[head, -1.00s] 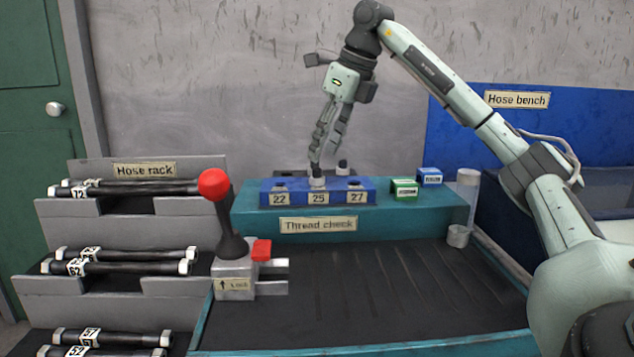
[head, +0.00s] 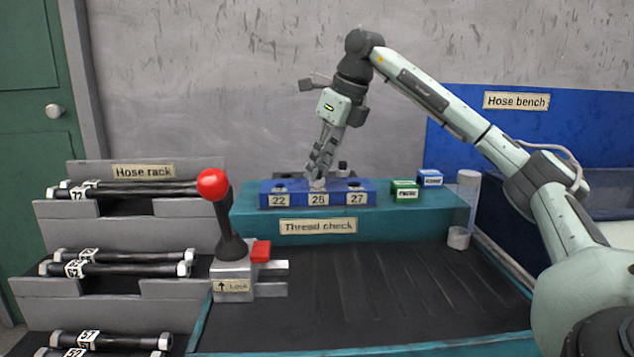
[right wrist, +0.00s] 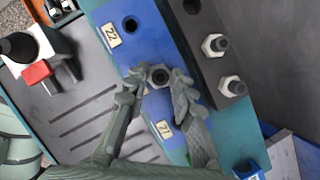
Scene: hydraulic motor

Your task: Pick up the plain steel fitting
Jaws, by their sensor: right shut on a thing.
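The plain steel fitting (right wrist: 160,76) stands at the middle position of the blue block (right wrist: 143,55), between labels 22 and 27. In the head view the fitting (head: 318,184) shows as a small pale piece below the fingertips. My right gripper (head: 320,172) comes down from above and is shut on the fitting. In the right wrist view its fingers (right wrist: 158,92) sit on both sides of it. I cannot tell whether the fitting is lifted at all. My left gripper is not in view.
Two more fittings (right wrist: 215,45) (right wrist: 232,87) stand on a dark rack behind the block. Green (head: 404,190) and blue (head: 429,178) boxes sit to the right. A red-knobbed lever (head: 213,185) stands front left. The dark bench mat (head: 370,290) is clear.

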